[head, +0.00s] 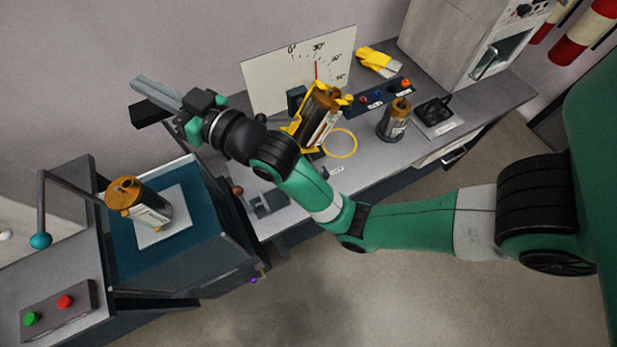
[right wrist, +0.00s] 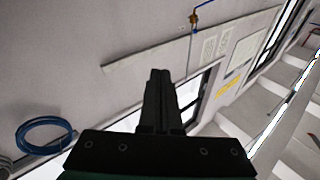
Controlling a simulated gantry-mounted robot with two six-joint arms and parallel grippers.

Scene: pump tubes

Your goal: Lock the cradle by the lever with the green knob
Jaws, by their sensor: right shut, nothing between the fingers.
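A yellow cradle (head: 297,128) holds a tilted tube with a brown cap (head: 327,98) on the bench, before a white angle board (head: 285,75). A lever with a green-teal knob (head: 40,241) hangs from a rod at the far left in the head view. No other green knob is clear there; my right arm covers part of the bench near the cradle. My right gripper (head: 145,86) is shut and empty, up and left of the cradle, touching neither it nor the knob. Its closed fingers (right wrist: 160,75) point at the wall in the right wrist view. My left gripper is not in view.
A second brown-capped tube (head: 150,212) stands on a white plate in the blue-walled bin (head: 212,262). A red and green button box (head: 60,307) is at lower left. Another tube (head: 396,122), a yellow ring (head: 340,143) and yellow gloves (head: 378,62) are on the bench.

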